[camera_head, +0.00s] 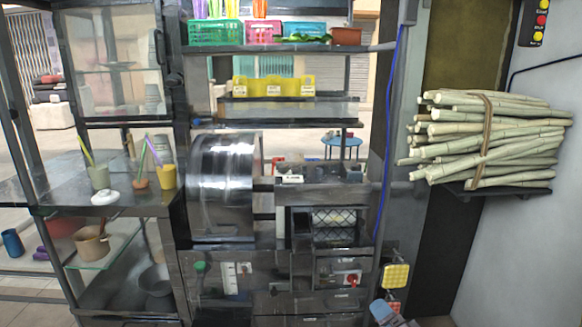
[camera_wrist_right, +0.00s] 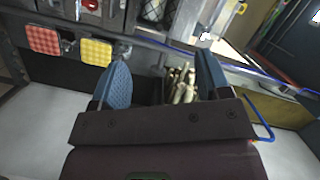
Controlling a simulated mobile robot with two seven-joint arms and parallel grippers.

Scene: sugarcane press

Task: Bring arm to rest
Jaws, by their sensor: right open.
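My right gripper (camera_head: 386,314) shows at the bottom edge of the head view, just below and in front of the press, with only its blue fingertip part in frame. In the right wrist view its two blue fingers (camera_wrist_right: 165,72) stand wide apart with nothing between them that they touch. My left gripper is out of view. The metal sugarcane press (camera_head: 222,185) stands in the middle, with a rounded shiny cover and a lower control panel. A strapped bundle of cut canes (camera_head: 490,138) lies on a wall shelf at the right, apart from my gripper.
A yellow pad (camera_head: 395,277) and a red pad (camera_head: 391,307) hang close by my right gripper. A blue cable (camera_head: 388,135) runs down the post. Cups, including a yellow one (camera_head: 166,176), stand on the left counter (camera_head: 130,206). Bare wall (camera_head: 525,245) lies below the canes.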

